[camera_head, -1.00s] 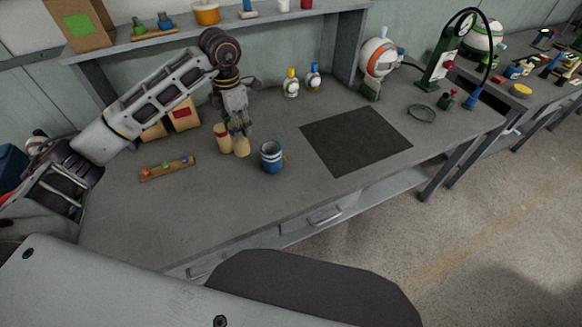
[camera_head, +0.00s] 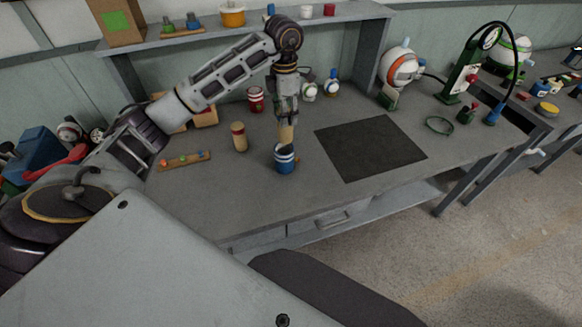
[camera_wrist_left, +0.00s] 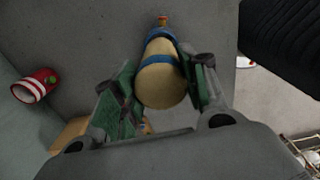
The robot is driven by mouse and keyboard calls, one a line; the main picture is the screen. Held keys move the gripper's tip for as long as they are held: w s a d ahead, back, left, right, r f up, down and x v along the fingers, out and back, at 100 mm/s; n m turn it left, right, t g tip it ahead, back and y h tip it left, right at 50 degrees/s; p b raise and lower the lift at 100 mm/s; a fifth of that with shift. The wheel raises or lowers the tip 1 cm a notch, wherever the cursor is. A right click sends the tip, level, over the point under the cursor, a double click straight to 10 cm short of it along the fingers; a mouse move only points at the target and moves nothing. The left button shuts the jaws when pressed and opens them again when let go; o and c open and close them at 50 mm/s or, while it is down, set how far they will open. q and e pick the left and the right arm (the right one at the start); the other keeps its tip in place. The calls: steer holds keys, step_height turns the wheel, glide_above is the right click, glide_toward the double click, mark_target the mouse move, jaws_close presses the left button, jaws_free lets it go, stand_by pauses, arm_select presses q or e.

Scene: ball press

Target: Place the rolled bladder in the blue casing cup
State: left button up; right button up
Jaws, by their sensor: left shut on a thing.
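My left gripper (camera_head: 287,112) is shut on a tan rolled bladder (camera_head: 286,134) and holds it upright at the blue casing cup (camera_head: 285,164). The cup is blue with a white band and stands on the bench near its front edge. The bladder's lower end is at the cup's mouth; how deep it sits is hidden. In the left wrist view the bladder (camera_wrist_left: 161,86) is between the green finger pads, with the cup's blue rim (camera_wrist_left: 160,34) beyond it. A second tan roll with a red band (camera_head: 239,137) stands to the left. My right gripper is not in view.
A wooden strip with coloured pegs (camera_head: 184,160) lies left of the cup. A dark mat (camera_head: 370,150) lies to its right. A red-and-white can (camera_head: 255,99) and small bottles (camera_head: 332,83) stand behind. The bench right of the cup is clear up to the mat.

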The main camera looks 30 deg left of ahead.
arm_select(q)
steer(key=shift+s+a+m, duration=0.2)
steer(key=shift+m, duration=0.2)
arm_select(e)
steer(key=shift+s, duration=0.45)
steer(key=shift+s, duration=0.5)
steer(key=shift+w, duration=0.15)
